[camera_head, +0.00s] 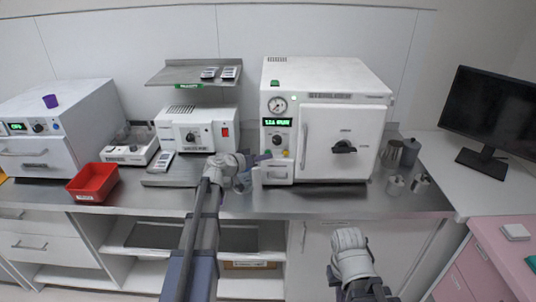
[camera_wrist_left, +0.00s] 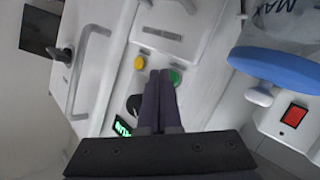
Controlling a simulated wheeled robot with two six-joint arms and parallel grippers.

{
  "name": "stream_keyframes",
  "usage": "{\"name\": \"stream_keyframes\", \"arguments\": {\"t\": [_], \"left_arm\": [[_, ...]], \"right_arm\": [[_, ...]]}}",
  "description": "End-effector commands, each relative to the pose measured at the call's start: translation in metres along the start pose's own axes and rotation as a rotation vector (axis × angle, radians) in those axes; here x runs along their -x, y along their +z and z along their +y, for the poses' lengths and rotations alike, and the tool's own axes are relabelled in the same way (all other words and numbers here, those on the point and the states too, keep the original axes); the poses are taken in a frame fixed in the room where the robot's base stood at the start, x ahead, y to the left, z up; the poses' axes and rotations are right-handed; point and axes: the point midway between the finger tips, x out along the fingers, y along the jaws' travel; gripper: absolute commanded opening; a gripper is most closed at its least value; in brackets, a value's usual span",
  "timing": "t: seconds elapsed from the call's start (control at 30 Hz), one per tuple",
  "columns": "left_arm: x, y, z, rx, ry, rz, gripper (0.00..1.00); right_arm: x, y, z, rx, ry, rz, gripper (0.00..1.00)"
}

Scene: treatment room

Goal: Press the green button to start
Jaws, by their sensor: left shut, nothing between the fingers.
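The white autoclave (camera_head: 345,85) stands on the steel counter, with a green-lit display (camera_head: 277,122) and a gauge on its front panel. In the left wrist view, the green button (camera_wrist_left: 175,78) is on the panel beside a yellow button (camera_wrist_left: 139,62). My left gripper (camera_head: 264,157) is shut and empty at the lower part of this panel. In the wrist view its fingertips (camera_wrist_left: 161,74) lie next to the green button and partly overlap its edge. I cannot tell whether they touch it. My right arm shows at the lower right, but its gripper is not visible.
A smaller white device with a red switch (camera_head: 225,132) stands left of the autoclave. A red tray (camera_head: 93,182) sits further left. Metal cups (camera_head: 410,150) stand right of the autoclave, and a monitor (camera_head: 490,110) beyond. A blue oval part (camera_wrist_left: 275,68) shows in the wrist view.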

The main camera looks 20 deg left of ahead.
Motion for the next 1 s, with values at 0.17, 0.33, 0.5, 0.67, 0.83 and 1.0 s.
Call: {"name": "stream_keyframes", "arguments": {"t": [0.17, 0.33, 0.5, 0.67, 0.83, 1.0], "left_arm": [[0.006, 0.004, 0.004, 0.0, 0.0, 0.0, 0.0], [0.006, 0.004, 0.004, 0.0, 0.0, 0.0, 0.0], [0.007, 0.005, 0.005, 0.0, 0.0, 0.0, 0.0], [0.013, 0.009, 0.009, 0.0, 0.0, 0.0, 0.0], [0.024, 0.018, 0.018, 0.0, 0.0, 0.0, 0.0], [0.035, 0.026, 0.026, 0.0, 0.0, 0.0, 0.0]], "right_arm": [[0.0, 0.0, 0.0, 0.0, 0.0, 0.0, 0.0], [0.0, 0.0, 0.0, 0.0, 0.0, 0.0, 0.0], [0.0, 0.0, 0.0, 0.0, 0.0, 0.0, 0.0], [0.0, 0.0, 0.0, 0.0, 0.0, 0.0, 0.0], [0.0, 0.0, 0.0, 0.0, 0.0, 0.0, 0.0], [0.0, 0.0, 0.0, 0.0, 0.0, 0.0, 0.0]]}}
